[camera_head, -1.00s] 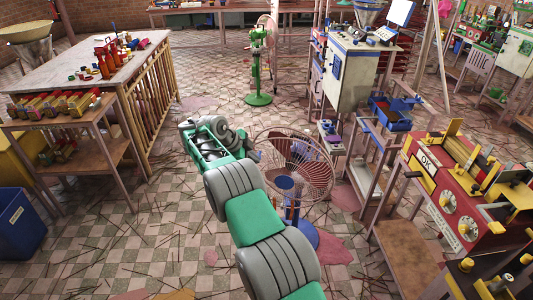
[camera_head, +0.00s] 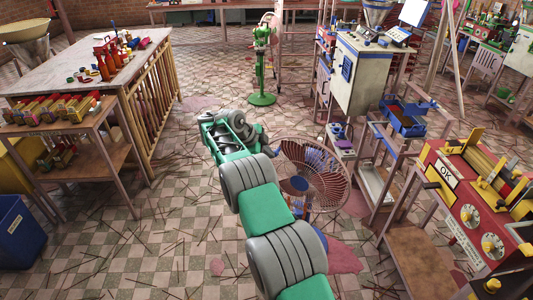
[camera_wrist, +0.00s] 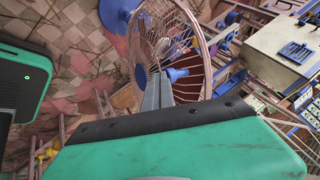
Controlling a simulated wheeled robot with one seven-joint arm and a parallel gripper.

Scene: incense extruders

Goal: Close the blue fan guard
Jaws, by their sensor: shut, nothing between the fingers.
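The blue fan stands low in the middle of the floor in the head view. Its round wire guard (camera_head: 325,177) has coppery wires, and my arm covers part of its left side. In the wrist view the wire guard (camera_wrist: 203,62) fills the upper middle, with a blue hub (camera_wrist: 175,74) inside and a blue round base (camera_wrist: 118,12) beyond. I cannot tell how far the guard stands open. My gripper (camera_wrist: 158,80) shows grey fingers, shut and empty, in front of the wires. Contact with the guard cannot be told. In the head view the fingers are hidden.
A blue-and-white machine (camera_head: 355,75) and a rack with a blue tray (camera_head: 404,122) stand close right of the fan. A red machine (camera_head: 470,200) is at the right. A green fan (camera_head: 262,65) stands behind.

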